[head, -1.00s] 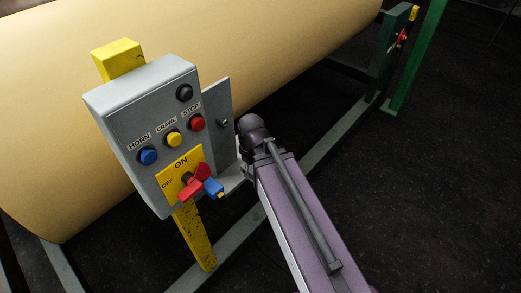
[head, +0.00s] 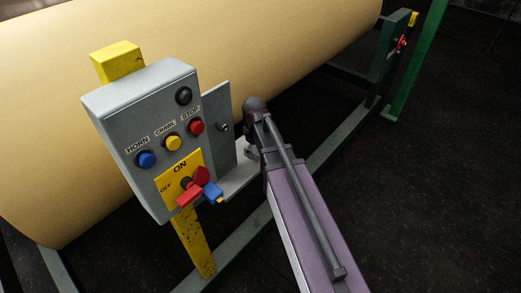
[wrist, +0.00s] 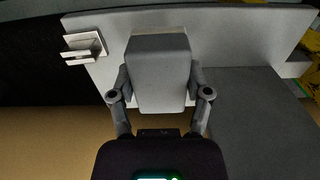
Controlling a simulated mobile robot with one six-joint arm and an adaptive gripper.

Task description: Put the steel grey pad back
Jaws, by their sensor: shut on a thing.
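The steel grey pad (wrist: 158,78) is a block with rounded corners and a pale beige strip along its far edge. It fills the space between the fingers of my gripper (wrist: 160,85) in the wrist view, with one finger on each side. My gripper is shut on it. Beyond the pad is a light grey surface (wrist: 235,35); I cannot tell whether the pad touches it. In the head view my arm's end is just right of the grey control box (head: 150,120), and the pad cannot be made out there.
The box carries several buttons and a red switch handle (head: 190,193) with a blue piece (head: 213,191). A side plate (head: 218,135) and a small pale ledge (head: 240,182) are beside my arm. A large tan roll (head: 250,50) lies behind. A white bracket (wrist: 84,46) shows in the wrist view.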

